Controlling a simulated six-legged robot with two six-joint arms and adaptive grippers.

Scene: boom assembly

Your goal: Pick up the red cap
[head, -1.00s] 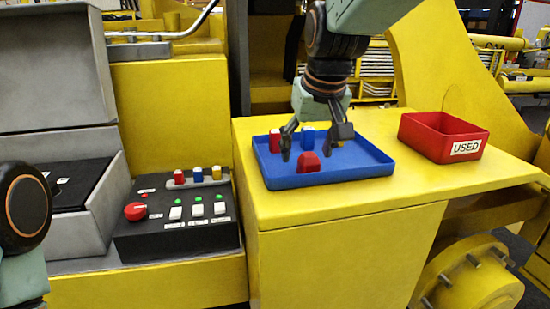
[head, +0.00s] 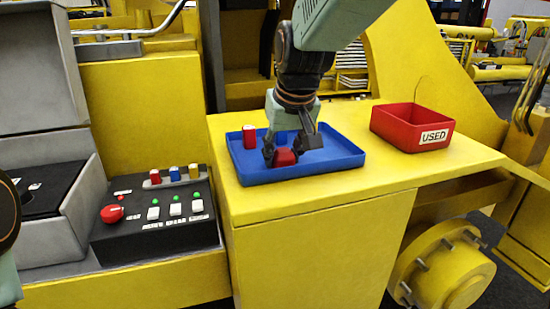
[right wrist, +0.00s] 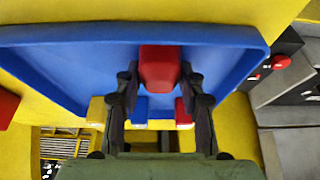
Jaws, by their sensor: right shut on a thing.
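The red cap (head: 285,158) sits in the blue tray (head: 345,161) near its front. My right gripper (head: 283,155) is lowered over it, with its fingers shut on the cap's two sides. In the right wrist view the red cap (right wrist: 160,66) shows between the fingertips (right wrist: 160,84). The cap still seems to be at the tray's floor; I cannot tell whether it touches. My left gripper is out of view; only a bit of my left arm shows at the left edge.
A red block with a white top (head: 249,136) stands at the tray's left rear. A blue block (right wrist: 139,108) and a yellow block (right wrist: 97,110) show in the right wrist view. The red USED bin (head: 400,130) stands right of the tray. A black control panel (head: 155,225) is at left.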

